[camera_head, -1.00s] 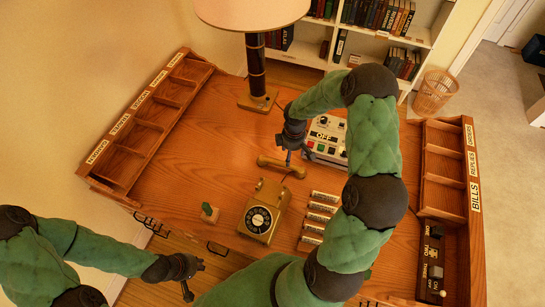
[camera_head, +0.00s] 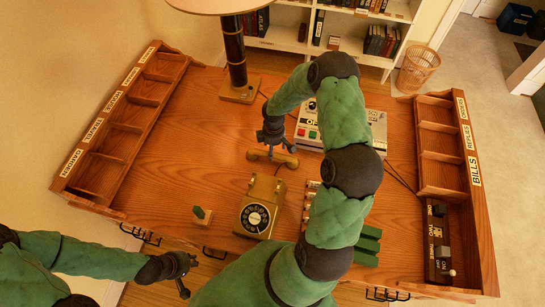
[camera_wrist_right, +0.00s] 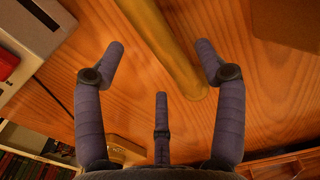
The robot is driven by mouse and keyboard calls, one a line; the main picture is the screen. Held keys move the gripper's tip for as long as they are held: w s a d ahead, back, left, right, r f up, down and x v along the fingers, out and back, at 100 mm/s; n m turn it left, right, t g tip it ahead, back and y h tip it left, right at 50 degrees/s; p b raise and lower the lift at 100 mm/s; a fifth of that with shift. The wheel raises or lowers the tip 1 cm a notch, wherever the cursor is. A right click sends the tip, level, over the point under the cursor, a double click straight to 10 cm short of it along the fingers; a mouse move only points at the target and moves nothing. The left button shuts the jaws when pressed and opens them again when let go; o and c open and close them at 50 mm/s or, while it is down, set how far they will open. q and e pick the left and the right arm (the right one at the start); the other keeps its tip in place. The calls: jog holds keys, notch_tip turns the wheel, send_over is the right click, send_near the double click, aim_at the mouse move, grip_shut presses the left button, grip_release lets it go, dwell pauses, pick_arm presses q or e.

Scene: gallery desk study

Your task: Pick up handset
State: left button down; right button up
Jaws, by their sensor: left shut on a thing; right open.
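The brass-coloured handset (camera_head: 284,160) lies on the wooden desk behind the dial telephone (camera_head: 257,212), off its cradle. In the right wrist view the handset (camera_wrist_right: 160,40) runs as a bar between the spread fingers. My right gripper (camera_head: 275,145) is open just above the handset, pointing down. The right wrist view shows its fingers (camera_wrist_right: 160,70) apart, with the handset not gripped. My left gripper (camera_head: 180,275) is at the lower left, off the desk's front edge. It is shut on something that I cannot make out.
A control box (camera_head: 375,128) stands right of the handset. A lamp base (camera_head: 238,93) is behind. A small green-topped block (camera_head: 202,215) and green blocks (camera_head: 366,245) lie near the front. Labelled racks stand at both sides. The desk's left middle is clear.

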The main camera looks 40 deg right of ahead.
notch_tip(320, 180, down, 5)
jog(key=shift+w+r+b, duration=0.1)
jog(key=shift+b, duration=0.25)
grip_shut()
